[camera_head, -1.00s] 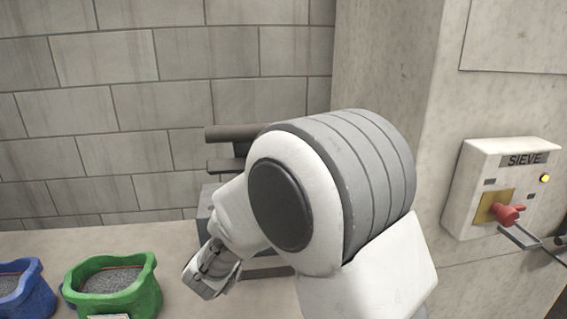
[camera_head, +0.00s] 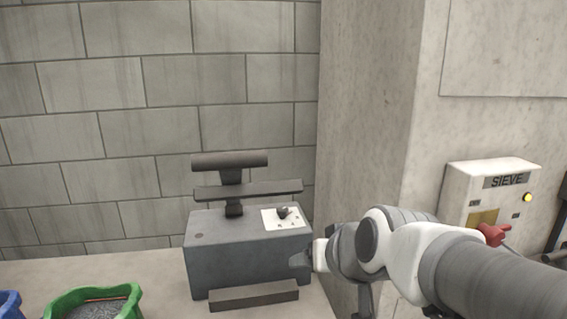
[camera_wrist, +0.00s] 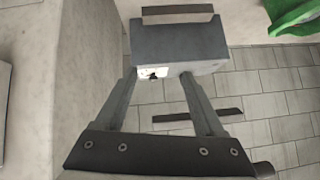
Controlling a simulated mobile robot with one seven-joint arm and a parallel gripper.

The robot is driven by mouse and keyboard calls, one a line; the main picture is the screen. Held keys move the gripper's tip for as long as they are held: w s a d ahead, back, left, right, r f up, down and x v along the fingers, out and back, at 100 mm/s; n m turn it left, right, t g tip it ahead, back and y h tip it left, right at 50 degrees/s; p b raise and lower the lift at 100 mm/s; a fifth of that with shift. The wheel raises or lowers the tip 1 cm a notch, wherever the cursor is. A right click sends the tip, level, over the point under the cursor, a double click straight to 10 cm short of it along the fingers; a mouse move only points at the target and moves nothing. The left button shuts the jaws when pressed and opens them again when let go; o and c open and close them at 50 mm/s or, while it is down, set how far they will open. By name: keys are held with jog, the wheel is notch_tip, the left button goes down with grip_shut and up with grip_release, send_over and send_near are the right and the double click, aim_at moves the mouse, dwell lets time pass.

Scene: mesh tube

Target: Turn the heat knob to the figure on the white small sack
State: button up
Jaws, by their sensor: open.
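A dark knob (camera_head: 283,212) sits on a white marked plate (camera_head: 270,223) on top of a grey machine (camera_head: 230,255), which stands on the counter by the wall. I cannot read the plate's marks or the knob's setting. My gripper (camera_head: 301,260) is beside the machine's right side, partly hidden by my arm. In the wrist view my gripper (camera_wrist: 158,79) is open and empty, and the knob (camera_wrist: 152,76) shows between its fingers; contact cannot be told. No white small sack is in view.
A green sack (camera_head: 62,303) of grey grains and the edge of a blue sack (camera_head: 9,304) stand at lower left. A SIEVE box (camera_head: 462,190) with a red switch (camera_head: 493,235) hangs on the right. A concrete pillar (camera_head: 365,110) rises beside the machine.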

jog(key=s+d+f+m+g+h, duration=0.1)
jog(key=s+d+f+g+h, duration=0.2)
jog(key=s+d, duration=0.8)
notch_tip(320, 180, up, 8)
jog(key=s+a+p, duration=0.1)
jog(key=a+p, duration=0.1)
jog(key=p, duration=0.6)
jog(key=shift+s+a+r+p, duration=0.2)
jog(key=shift+s+p, duration=0.15)
jog(key=shift+p, duration=0.05)
jog(key=shift+c, duration=0.3)
